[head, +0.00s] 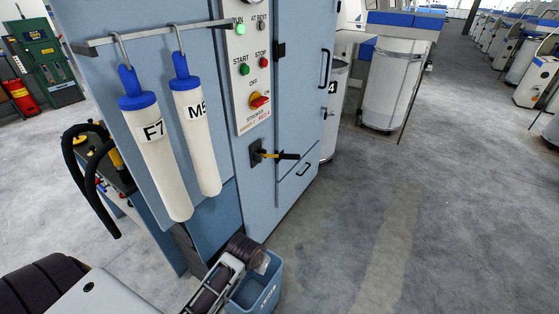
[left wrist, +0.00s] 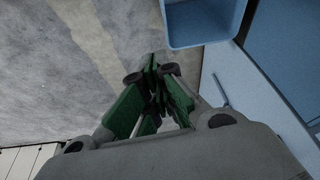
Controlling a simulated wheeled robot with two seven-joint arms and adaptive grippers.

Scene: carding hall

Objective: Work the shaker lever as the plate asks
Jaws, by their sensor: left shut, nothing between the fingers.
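The shaker lever (head: 276,155) is a short dark handle with a yellow part, on a black mount on the front of the light blue machine. It sticks out to the right. The plate (head: 256,119) above it reads "STROKES"; its lower line is too small to read surely. My left gripper (left wrist: 153,70) shows in the left wrist view, its green-padded fingers together and empty. In the head view part of my left arm (head: 218,283) is low beside the machine, below and left of the lever, apart from it. My right gripper is not in view.
Above the plate are a lit green RUN lamp (head: 240,29), START (head: 244,69) and STOP (head: 263,62) buttons and a red rotary switch (head: 259,100). A blue bin (head: 272,291) stands below. Two white tubes (head: 157,150) (head: 196,120) hang left. Floor is clear at right.

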